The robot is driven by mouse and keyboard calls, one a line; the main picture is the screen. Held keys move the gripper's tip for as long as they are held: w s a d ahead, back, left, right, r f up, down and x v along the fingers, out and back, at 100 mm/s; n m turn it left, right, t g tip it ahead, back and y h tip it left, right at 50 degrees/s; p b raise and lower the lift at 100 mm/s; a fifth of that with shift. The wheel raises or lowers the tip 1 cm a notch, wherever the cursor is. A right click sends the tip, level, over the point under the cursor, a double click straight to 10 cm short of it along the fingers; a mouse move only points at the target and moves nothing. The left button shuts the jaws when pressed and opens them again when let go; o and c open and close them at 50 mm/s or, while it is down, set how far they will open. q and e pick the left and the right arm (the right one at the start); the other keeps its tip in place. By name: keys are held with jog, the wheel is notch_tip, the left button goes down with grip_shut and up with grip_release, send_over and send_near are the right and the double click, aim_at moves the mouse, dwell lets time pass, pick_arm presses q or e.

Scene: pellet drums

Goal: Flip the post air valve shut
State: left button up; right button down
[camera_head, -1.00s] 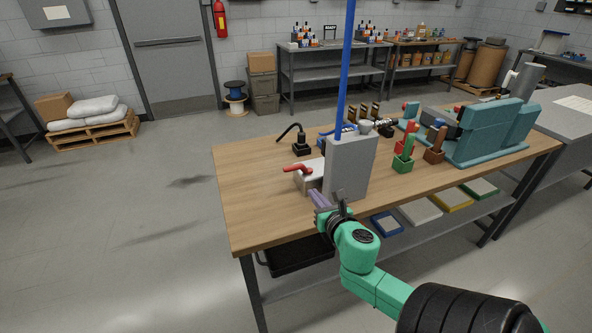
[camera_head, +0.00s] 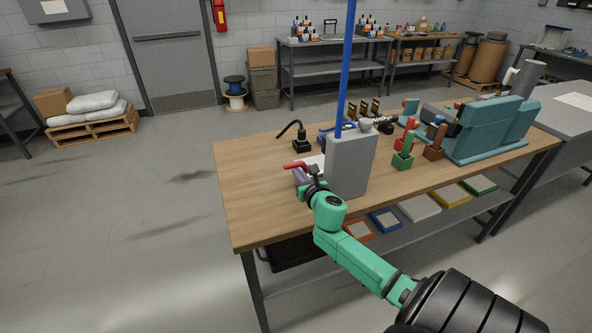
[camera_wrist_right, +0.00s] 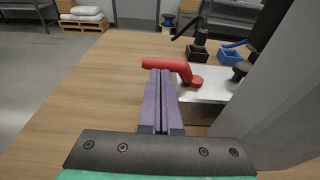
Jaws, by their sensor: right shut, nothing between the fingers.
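The post air valve has a red lever (camera_head: 296,165). It sits beside a grey block (camera_head: 352,165) with a blue pole (camera_head: 346,65) rising from it, near the wooden table's left front. In the right wrist view the red lever (camera_wrist_right: 166,65) points left from a round red pivot on a white body (camera_wrist_right: 215,85). My right gripper (camera_head: 301,175) is shut and empty, its purple fingers together. In the wrist view its fingertips (camera_wrist_right: 160,74) are right at the lever's near side; I cannot tell whether they touch. The fingers and wrist hide part of the valve body. My left gripper is out of view.
The grey block stands close to the right of my right gripper. A black bent-arm fitting (camera_head: 301,142) stands behind the valve. Green (camera_head: 403,158) and brown (camera_head: 434,150) holders and a teal fixture (camera_head: 490,130) are further right. The table (camera_head: 240,180) is clear at left.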

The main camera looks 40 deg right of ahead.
jog(key=shift+x, duration=1.15)
jog(key=shift+w, duration=0.1)
